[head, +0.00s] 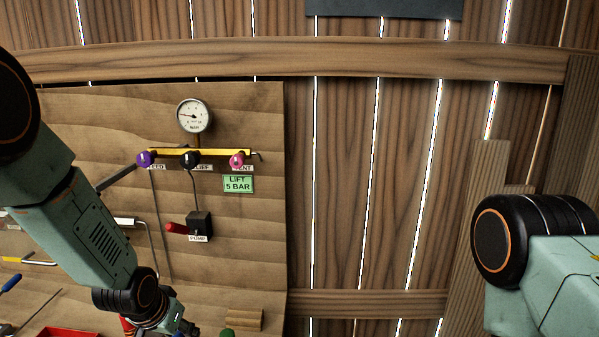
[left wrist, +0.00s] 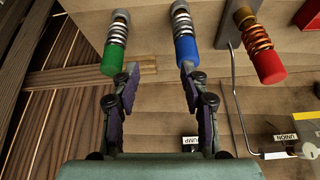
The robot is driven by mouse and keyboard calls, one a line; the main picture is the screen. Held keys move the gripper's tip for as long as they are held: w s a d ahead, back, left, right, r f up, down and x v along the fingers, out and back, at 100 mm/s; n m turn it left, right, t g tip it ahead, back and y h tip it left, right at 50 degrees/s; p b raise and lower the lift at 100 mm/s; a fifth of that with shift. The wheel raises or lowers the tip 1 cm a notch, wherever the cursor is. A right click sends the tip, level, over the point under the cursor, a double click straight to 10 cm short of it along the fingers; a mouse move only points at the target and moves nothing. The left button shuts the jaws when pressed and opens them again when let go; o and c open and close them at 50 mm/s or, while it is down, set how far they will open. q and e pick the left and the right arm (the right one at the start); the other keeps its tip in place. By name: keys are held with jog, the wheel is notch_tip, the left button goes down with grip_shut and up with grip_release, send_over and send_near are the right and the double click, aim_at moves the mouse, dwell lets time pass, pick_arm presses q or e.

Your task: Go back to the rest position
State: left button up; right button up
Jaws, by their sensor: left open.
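My left gripper (head: 182,327) is at the bottom edge of the head view, low in front of the wooden panel (head: 240,265). In the left wrist view its two fingers (left wrist: 159,70) are apart with nothing between them. A green cylinder with a spring (left wrist: 112,60) is beside one fingertip, and a blue one (left wrist: 187,50) is at the other. I cannot tell whether they touch. A red cylinder with a copper spring (left wrist: 268,64) is farther right. Of my right arm only upper links show in the head view; its gripper is out of view.
The panel carries a round gauge (head: 194,116), a yellow bar (head: 215,152) with purple, black and pink knobs, a green "LIFT 5 BAR" sign (head: 238,184) and a red-handled pump (head: 199,224). A wooden block (head: 246,319) and red tray (head: 68,332) are low down.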

pick_arm(q)
jog(key=s+d+f+n+g, duration=0.1)
jog(key=s+f, duration=0.4)
jog(key=s, duration=0.2)
jog(key=s+d+f+g, duration=0.1)
jog(key=s+f, duration=0.4)
jog(key=s, duration=0.3)
jog(key=s+f+n+g, duration=0.1)
jog(key=s+f+g, duration=0.25)
jog(key=s, duration=1.65)
notch_tip(320, 180, down, 22)
jog(key=b, duration=2.1)
jog(key=shift+s+r+y, duration=0.15)
jog(key=shift+s+y, duration=0.1)
jog(key=shift+y, duration=0.05)
